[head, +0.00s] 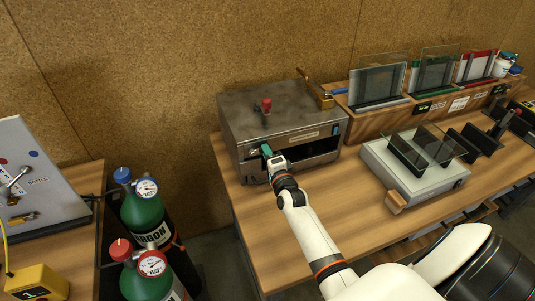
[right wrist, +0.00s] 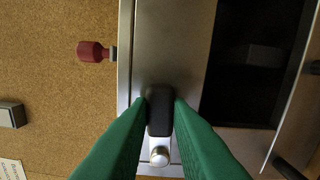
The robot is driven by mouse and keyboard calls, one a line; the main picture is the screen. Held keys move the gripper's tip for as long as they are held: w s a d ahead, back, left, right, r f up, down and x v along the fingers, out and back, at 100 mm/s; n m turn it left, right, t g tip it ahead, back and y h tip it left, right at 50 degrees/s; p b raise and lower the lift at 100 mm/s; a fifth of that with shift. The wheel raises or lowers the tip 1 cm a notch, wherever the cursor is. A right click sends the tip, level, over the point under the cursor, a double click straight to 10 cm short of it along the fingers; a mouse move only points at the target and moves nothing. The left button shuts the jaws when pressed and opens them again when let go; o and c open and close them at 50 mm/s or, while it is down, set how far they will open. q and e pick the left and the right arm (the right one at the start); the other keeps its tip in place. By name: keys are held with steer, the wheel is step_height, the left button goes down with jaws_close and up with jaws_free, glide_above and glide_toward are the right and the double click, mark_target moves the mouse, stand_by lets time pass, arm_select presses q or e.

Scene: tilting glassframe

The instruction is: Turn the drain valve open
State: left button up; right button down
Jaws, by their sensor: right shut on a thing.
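The grey metal box (head: 290,115) stands at the left end of the wooden bench. My right gripper (head: 266,150) is at the left part of its front face. In the right wrist view, the green fingers of this gripper (right wrist: 160,108) are shut on a dark, rounded handle (right wrist: 160,112) on the metal front, apparently the drain valve's. The handle lies lengthwise between the fingers. A round metal knob (right wrist: 159,156) shows beside it. The fingers partly cover the handle's sides, and the head view hides it behind the gripper. My left gripper is not in view.
A red knob (head: 266,104) stands on the box top. A dark opening (right wrist: 255,60) lies beside the handle. Glass-plate racks (head: 378,84) and a pale tray unit (head: 412,178) stand to the right. Green gas cylinders (head: 146,215) stand left of the bench (head: 258,232).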

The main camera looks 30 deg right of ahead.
mark_target(251, 141)
steer(key=n, duration=0.1)
steer(key=r+n+p, duration=0.1)
steer(key=n, duration=0.1)
steer(key=n+p, duration=0.1)
steer(key=n, duration=0.1)
steer(key=shift+a+r, duration=0.3)
steer(key=shift+r, duration=0.1)
steer(key=n, duration=0.3)
steer(key=a+r+n+p, duration=0.1)
steer(key=shift+w+n, duration=0.15)
steer(key=shift+n, duration=0.15)
steer(key=n, duration=0.1)
steer(key=a+n, duration=0.1)
steer(key=n, duration=0.1)
steer(key=shift+w+a+r+n, duration=0.1)
steer(key=shift+w+r+n, duration=0.1)
steer(key=shift+n, duration=0.1)
steer(key=shift+a+n, duration=0.3)
steer(key=shift+n, duration=0.6)
steer(key=shift+a+n, duration=0.25)
steer(key=shift+n, duration=0.65)
steer(key=c, duration=1.3)
jaws_free()
steer(key=shift+w+r, duration=0.1)
